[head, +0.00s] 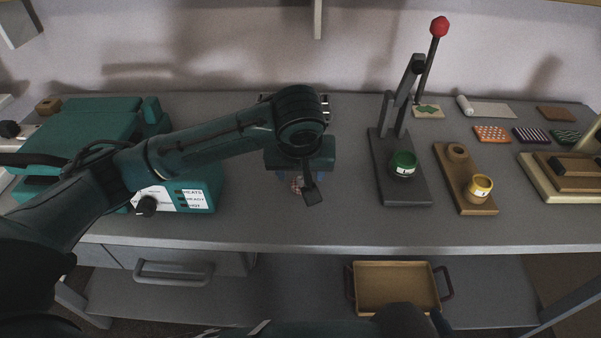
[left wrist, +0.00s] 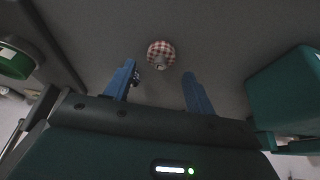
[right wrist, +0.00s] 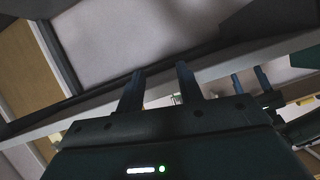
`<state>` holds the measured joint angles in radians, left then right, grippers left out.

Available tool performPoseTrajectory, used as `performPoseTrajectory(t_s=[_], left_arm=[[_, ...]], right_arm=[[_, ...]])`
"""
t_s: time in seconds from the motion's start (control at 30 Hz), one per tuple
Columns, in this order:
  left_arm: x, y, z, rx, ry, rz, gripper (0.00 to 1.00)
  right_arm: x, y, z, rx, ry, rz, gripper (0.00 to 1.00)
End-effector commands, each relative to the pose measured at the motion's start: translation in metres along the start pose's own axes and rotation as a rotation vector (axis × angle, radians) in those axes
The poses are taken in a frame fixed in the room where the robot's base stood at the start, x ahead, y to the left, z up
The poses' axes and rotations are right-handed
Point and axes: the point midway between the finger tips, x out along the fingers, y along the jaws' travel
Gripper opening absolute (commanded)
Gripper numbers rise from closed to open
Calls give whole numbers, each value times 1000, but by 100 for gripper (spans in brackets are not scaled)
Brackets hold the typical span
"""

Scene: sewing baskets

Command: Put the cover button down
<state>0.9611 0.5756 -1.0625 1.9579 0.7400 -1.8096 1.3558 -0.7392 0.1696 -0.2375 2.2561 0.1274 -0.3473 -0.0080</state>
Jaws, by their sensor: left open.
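The cover button, round with a red-and-white checked face, lies on the grey table; it shows in the left wrist view (left wrist: 161,50) just beyond and between the fingertips. In the head view it is small and partly hidden under the left gripper (head: 298,184). That gripper also shows in the left wrist view (left wrist: 159,72), its blue fingers apart with nothing between them. My right gripper (right wrist: 160,70) has its fingers apart and empty in the right wrist view. It is low, near the table's front edge.
A teal machine (head: 205,188) stands left of the button. A tray (head: 357,306) sits on the lower shelf. Table around the button is clear.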

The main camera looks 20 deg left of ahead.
Motion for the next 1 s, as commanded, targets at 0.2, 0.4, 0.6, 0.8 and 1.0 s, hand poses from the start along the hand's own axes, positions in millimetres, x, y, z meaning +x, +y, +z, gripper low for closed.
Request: performPoseTrajectory(t_s=[0.2, 0.4, 0.6, 0.8, 1.0], left_arm=[[-52, 2, -2, 2, 3, 5, 55], [-86, 0, -2, 1, 4, 1, 55], [-96, 0, -1, 0, 2, -1, 55], [-95, 0, 0, 0, 1, 0, 55], [-95, 0, 0, 0, 1, 0, 55]], right_arm=[[3, -2, 0, 8, -33, -8, 36], [4, -4, -1, 6, -62, -11, 36], [7, -4, -3, 0, -65, -12, 36], [8, -4, 0, 0, -70, -11, 36], [8, -4, 0, 1, -71, -11, 36]])
